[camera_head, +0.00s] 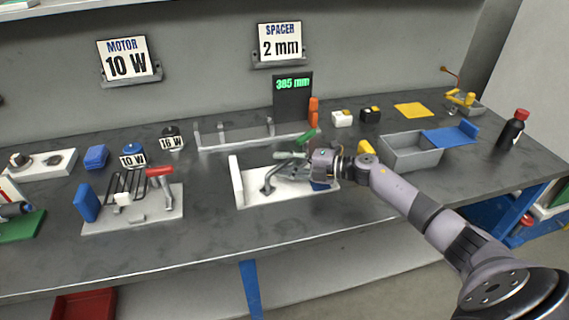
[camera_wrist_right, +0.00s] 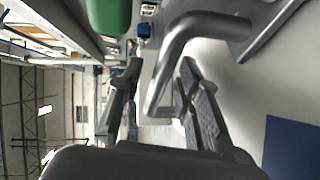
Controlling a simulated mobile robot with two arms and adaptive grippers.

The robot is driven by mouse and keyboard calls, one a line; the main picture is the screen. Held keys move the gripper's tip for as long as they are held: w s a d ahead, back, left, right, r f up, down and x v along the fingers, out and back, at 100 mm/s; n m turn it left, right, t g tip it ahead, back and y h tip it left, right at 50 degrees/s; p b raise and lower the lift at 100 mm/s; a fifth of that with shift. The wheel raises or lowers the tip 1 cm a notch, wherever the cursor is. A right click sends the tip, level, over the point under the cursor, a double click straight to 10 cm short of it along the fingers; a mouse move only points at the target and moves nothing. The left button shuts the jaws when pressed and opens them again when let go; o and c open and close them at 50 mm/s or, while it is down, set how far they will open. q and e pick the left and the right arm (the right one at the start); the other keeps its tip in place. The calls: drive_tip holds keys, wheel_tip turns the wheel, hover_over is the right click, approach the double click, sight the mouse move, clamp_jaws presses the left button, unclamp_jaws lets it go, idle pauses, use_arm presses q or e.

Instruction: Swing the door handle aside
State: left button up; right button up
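The door handle, a bent grey metal lever (camera_head: 267,183), stands on a white base plate (camera_head: 262,199) at the middle of the bench. My right gripper (camera_head: 285,172) reaches in from the right, low over this plate. In the right wrist view the handle (camera_wrist_right: 183,38) is large and its bent arm runs down between the two fingers. The right gripper (camera_wrist_right: 158,72) is open there, with its fingers apart on either side of the bar. I cannot tell whether either finger touches it. My left gripper is not in view.
A white upright block (camera_head: 236,180) edges the plate on the left. A green grip (camera_head: 305,137) rises behind my gripper. A red-handled clamp fixture (camera_head: 160,171) stands left, and a grey bin (camera_head: 412,153) right. Bare bench lies in front of the plate.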

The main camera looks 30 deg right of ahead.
drive_tip(key=shift+s+d, duration=0.15)
drive_tip(key=v, duration=1.1)
drive_tip(key=shift+s+d+r, duration=0.1)
drive_tip(key=shift+s+d, duration=0.05)
drive_tip(key=shift+s, duration=0.1)
drive_tip(key=shift+r, duration=0.1)
